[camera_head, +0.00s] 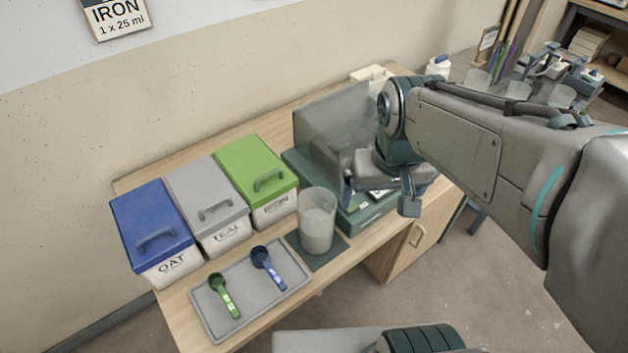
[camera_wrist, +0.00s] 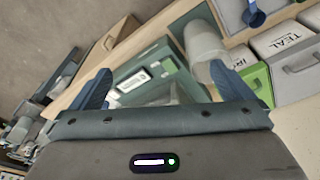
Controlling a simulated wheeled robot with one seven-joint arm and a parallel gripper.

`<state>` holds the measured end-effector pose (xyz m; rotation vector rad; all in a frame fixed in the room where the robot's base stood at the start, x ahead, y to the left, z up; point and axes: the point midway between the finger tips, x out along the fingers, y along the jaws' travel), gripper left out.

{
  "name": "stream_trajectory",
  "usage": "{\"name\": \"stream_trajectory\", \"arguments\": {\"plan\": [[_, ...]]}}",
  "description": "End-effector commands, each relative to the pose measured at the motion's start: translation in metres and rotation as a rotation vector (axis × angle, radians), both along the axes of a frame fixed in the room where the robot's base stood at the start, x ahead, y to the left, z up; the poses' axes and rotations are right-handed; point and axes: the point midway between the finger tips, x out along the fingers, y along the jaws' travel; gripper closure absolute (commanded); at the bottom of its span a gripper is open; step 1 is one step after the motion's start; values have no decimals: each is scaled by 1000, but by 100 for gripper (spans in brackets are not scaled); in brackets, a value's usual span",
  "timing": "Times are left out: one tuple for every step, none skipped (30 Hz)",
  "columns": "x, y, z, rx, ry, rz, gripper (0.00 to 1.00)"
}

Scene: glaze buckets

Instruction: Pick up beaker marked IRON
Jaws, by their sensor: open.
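A clear beaker (camera_head: 317,222) with pale contents in its lower part stands upright on a dark mat (camera_head: 335,248), in front of the green-lidded bucket. I cannot read any IRON label on it. It also shows in the wrist view (camera_wrist: 207,62), beyond and near the right finger. The green-lidded bucket (camera_head: 258,180) carries the word IRON. My gripper (camera_wrist: 172,86) is open and empty, its fingers spread left and right in the wrist view. In the head view my gripper (camera_head: 400,190) hangs over the scale, right of the beaker and apart from it.
A scale (camera_head: 362,215) with clear shield panels (camera_head: 335,130) stands beside the beaker. Left are the TEAL bucket (camera_head: 203,200) and OAT bucket (camera_head: 155,230). A grey tray (camera_head: 245,305) holds green and blue scoops. A wall sign (camera_head: 117,18) reads IRON 1 x 25 ml. More beakers (camera_head: 518,90) stand behind.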

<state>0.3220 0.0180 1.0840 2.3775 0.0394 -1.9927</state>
Motion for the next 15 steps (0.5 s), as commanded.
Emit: {"name": "stream_trajectory", "arguments": {"plan": [[14,9,-2,-5,36,19,0],[22,15,-3,-8,55,30,0],[32,23,-4,-12,84,44,0],[39,30,-5,-15,104,55,0],[47,36,-7,-16,125,63,0],[56,45,-9,-19,151,77,0],[63,52,-11,-20,171,87,0],[69,58,-14,-22,189,95,0],[77,66,-17,-23,212,104,0],[82,72,-19,-24,228,112,0],[87,77,-22,-24,244,119,0],[93,84,-25,-25,261,128,0],[96,88,-27,-25,274,133,0],[99,92,-29,-25,284,137,0],[103,97,-31,-26,296,142,0]]}}
